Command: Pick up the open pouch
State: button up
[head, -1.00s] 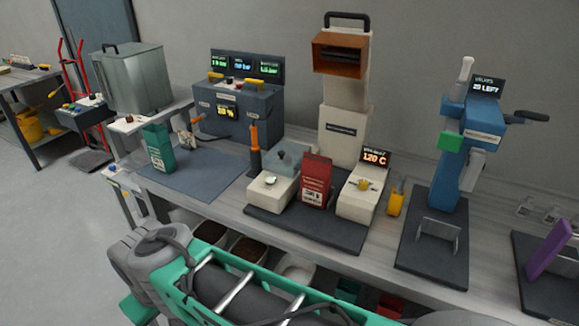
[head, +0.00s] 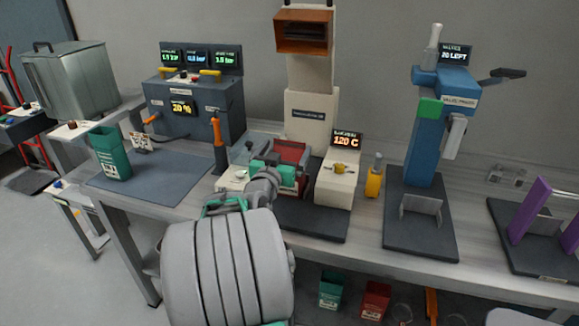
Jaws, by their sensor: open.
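A red pouch (head: 291,151) stands upright in the sealing machine, between its two cream blocks. Its lower front is hidden behind my gripper, and I cannot tell whether its top is open. My gripper (head: 281,172) is open, right in front of the red pouch and overlapping it in view. I cannot tell whether the fingers are around it or touch it. A green pouch (head: 111,155) with a white label stands upright on the blue-grey mat (head: 160,183) at the left, its top looking open.
The sealer's right block (head: 338,184) with a 120 C display stands close by my gripper. A yellow bottle (head: 374,180) and a blue press (head: 428,135) stand to the right. An orange-handled tool (head: 219,145) stands to the left.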

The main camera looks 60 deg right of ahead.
jog(key=d, duration=0.2)
jog(key=d+p, duration=0.1)
jog(key=d, duration=0.1)
jog(key=w+d, duration=0.1)
jog(key=d, duration=0.1)
jog(key=shift+d, duration=0.25)
jog(key=shift+r, duration=0.1)
jog(key=shift+c, duration=0.3)
jog(key=c, duration=0.8)
